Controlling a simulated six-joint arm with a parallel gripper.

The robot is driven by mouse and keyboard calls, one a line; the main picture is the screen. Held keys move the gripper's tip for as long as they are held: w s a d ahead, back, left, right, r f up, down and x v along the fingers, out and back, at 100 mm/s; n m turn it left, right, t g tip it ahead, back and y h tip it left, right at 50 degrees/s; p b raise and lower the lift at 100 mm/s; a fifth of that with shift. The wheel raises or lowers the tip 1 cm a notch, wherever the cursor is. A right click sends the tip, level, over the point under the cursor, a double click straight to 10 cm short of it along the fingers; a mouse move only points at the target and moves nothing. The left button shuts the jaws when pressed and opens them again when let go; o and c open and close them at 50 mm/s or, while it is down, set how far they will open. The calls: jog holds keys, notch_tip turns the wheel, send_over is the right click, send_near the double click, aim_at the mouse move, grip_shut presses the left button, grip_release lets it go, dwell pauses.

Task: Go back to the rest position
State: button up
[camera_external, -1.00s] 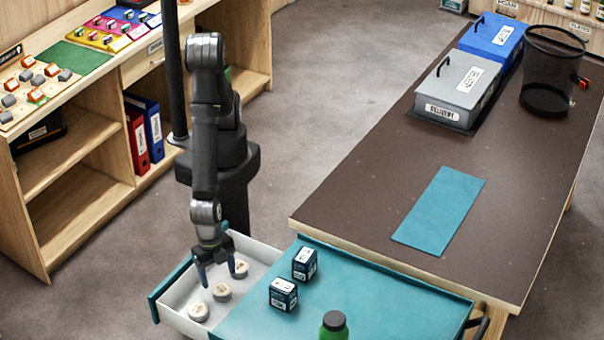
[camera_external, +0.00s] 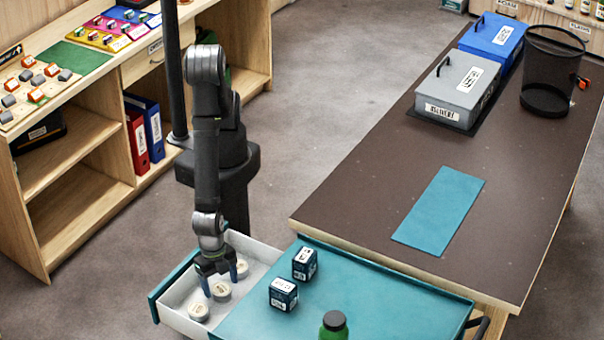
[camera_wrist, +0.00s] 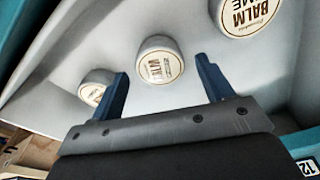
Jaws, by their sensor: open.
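My gripper (camera_external: 221,280) is over the open white drawer (camera_external: 174,297), low above the round balm tins. Its blue fingers are spread apart, with nothing held between them. In the wrist view the gripper (camera_wrist: 165,90) faces a middle balm tin (camera_wrist: 160,66), which shows ahead of the gap between the fingers. Another tin (camera_wrist: 97,86) is by the left finger and partly hidden by it. A third tin (camera_wrist: 243,15) is at the upper right, cut off by the frame edge. In the external view the tins form a row, partly covered by the gripper.
Two dark boxes (camera_external: 304,263) (camera_external: 284,294) and a green bottle with a dark cap (camera_external: 334,326) stand on the teal surface beside the drawer. The brown table (camera_external: 370,200) holds a teal mat (camera_external: 439,211), grey and blue boxes and a mesh bin (camera_external: 546,75). A wooden shelf is at left.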

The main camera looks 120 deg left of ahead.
jog(key=shift+f, duration=0.1)
jog(key=shift+f, duration=1.15)
notch_tip(320, 180, up, 13)
jog(key=s, duration=0.1)
jog(key=f, duration=0.8)
jog(key=w+f, duration=0.1)
jog(key=f, duration=0.3)
jog(key=shift+f, duration=0.4)
notch_tip(320, 180, up, 24)
jog(key=w+a+n, duration=0.6)
jog(key=w+a, duration=0.9)
jog(key=w, duration=0.2)
jog(key=shift+a+y, duration=0.3)
